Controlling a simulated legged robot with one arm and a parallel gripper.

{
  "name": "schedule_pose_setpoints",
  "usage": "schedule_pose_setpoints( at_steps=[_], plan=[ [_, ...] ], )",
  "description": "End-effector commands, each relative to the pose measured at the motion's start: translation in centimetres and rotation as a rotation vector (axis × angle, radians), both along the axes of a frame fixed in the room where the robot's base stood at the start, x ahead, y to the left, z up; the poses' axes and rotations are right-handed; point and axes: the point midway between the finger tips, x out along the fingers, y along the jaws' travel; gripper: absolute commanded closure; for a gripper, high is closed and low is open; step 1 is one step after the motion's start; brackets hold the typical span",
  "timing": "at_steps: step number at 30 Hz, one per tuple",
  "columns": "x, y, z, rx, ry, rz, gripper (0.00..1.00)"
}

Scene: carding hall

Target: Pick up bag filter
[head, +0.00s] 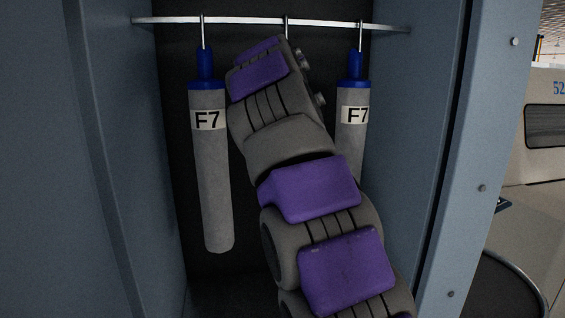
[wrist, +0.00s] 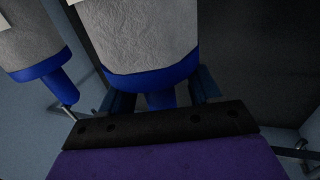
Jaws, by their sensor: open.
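Two grey bag filters with blue tops and F7 labels hang on hooks from a rail in the head view: the left bag filter (head: 212,165) in full, the right bag filter (head: 352,115) partly behind my arm. A middle bag filter (wrist: 145,35) fills the top of the wrist view, with its blue collar (wrist: 150,78) above my gripper. My gripper (wrist: 162,94) is open, its dark fingers on either side of the narrow blue neck. I cannot tell whether they touch it. In the head view my arm hides the fingers and the middle bag.
The metal rail (head: 240,20) spans the cabinet, with a middle hook (head: 286,27) above my arm. Cabinet walls (head: 115,150) stand close on both sides. Another bag filter (wrist: 30,45) hangs close by at the left of the wrist view.

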Motion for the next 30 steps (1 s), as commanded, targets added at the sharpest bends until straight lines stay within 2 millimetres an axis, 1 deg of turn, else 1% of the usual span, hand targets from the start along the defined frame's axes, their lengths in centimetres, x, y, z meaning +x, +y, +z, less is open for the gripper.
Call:
schedule_pose_setpoints(
  at_steps=[2,18,21,30],
  plan=[
    [0.03,-0.02,-0.05,0.000,0.000,0.000,0.40],
    [0.04,0.02,-0.06,0.000,0.001,0.000,0.92],
    [0.04,0.03,-0.07,0.000,0.001,0.000,1.00],
    [0.03,0.03,-0.03,0.000,0.000,0.000,1.00]
  ],
)
